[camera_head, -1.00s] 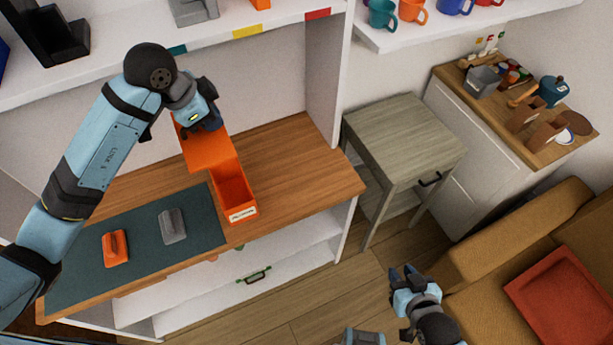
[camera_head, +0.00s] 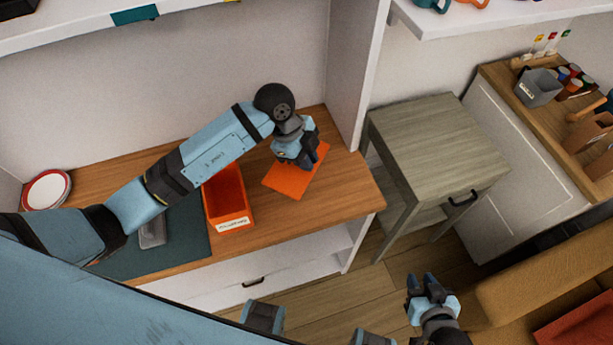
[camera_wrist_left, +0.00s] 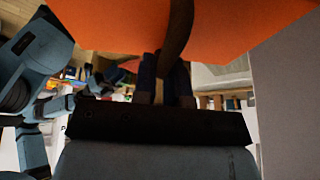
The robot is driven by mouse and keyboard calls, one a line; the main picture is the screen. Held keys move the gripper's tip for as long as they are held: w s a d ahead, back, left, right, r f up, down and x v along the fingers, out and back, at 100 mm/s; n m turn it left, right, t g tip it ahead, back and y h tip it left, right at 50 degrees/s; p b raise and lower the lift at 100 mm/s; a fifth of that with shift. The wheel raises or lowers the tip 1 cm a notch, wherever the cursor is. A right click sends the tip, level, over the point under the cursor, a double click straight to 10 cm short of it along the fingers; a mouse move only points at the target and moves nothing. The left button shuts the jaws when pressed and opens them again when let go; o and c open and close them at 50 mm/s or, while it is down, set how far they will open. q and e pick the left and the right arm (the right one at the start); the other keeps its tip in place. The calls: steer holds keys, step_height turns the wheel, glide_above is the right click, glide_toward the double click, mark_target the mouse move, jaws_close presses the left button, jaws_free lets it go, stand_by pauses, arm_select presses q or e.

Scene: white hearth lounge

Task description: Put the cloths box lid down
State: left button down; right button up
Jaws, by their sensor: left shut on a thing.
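The orange cloths box (camera_head: 226,198) stands open on the wooden counter, with a white label on its front. Its flat orange lid (camera_head: 288,182) is to the right of the box, apart from it, over the bare counter. My left gripper (camera_head: 297,160) is shut on the lid from above, and the lid also shows large in the left wrist view (camera_wrist_left: 110,28). A dark curved handle shows between the fingers there. I cannot tell whether the lid touches the counter. My right gripper (camera_head: 421,285) is empty with its fingers apart, low in front of the counter.
A dark green mat (camera_head: 185,240) with a grey tool (camera_head: 152,232) lies left of the box. A red-rimmed plate (camera_head: 46,190) is at the far left. A grey side table (camera_head: 440,150) stands right of the counter, beyond a white upright panel (camera_head: 352,70).

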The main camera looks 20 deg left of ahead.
arm_select(q)
step_height(320, 180, down, 4)
steer(key=shift+w+f, duration=0.1)
steer(key=shift+f, duration=2.2)
steer(key=c, duration=1.2)
jaws_free()
steer(key=shift+o, duration=0.2)
steer(key=v, duration=1)
steer(key=shift+a+r, duration=0.2)
steer(key=shift+r, duration=0.15)
steer(key=shift+w+a+r, duration=0.1)
steer(key=shift+a+r, duration=0.15)
steer(key=shift+r, duration=0.35)
